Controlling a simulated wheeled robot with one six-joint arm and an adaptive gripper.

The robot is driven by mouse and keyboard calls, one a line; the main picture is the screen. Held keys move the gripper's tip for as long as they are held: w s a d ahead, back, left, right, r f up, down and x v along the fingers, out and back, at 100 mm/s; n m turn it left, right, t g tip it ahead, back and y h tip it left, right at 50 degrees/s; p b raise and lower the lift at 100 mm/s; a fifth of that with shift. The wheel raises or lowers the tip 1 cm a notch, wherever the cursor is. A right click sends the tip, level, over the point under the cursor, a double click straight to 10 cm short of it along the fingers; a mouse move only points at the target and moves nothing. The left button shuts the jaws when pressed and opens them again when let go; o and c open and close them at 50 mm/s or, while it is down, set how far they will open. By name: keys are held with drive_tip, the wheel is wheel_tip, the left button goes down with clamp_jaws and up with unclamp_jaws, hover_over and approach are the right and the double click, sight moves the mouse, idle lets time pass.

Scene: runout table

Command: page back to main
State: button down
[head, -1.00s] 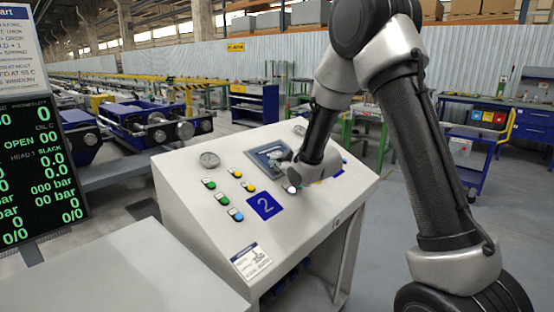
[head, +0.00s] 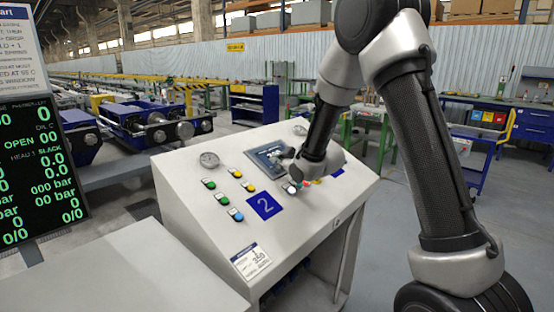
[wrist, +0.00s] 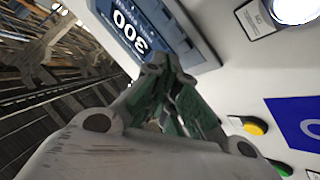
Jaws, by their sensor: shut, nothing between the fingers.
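My gripper (wrist: 166,66) is shut and empty. Its fingertips overlap the screen's key edge in the wrist view; I cannot tell whether they touch. The text on the keys is too small to read.
The sloping console (head: 205,185) carries a gauge (head: 209,160), yellow, green and blue buttons, and a blue "2" plate (head: 265,205). A white button (wrist: 297,8) is at the wrist view's upper right. A status board (head: 40,170) stands left.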

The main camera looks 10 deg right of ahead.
drive_tip(key=shift+s+d+r, duration=0.25)
drive_tip(key=shift+s+r, duration=0.1)
drive_tip(key=shift+r, duration=0.55)
drive_tip(key=shift+s+d+r, duration=0.2)
drive_tip(key=shift+s+r, duration=0.15)
drive_tip(key=shift+r, duration=0.55)
drive_tip(key=shift+s+d+r, duration=0.25)
drive_tip(key=shift+s+r, duration=0.1)
drive_tip(key=shift+r, duration=0.55)
idle(0.4)
drive_tip(key=shift+w+d+f+m+h, duration=0.15)
drive_tip(key=shift+w+f+m, duration=0.6)
drive_tip(key=shift+m, duration=2.5)
drive_tip(key=shift+w+f+m+h, duration=0.2)
drive_tip(key=shift+f+m, duration=1)
drive_tip(key=shift+m, duration=2)
drive_tip(key=shift+w+d+f+m+h, duration=0.15)
drive_tip(key=shift+w+f+m, duration=0.55)
drive_tip(key=shift+m, duration=2.55)
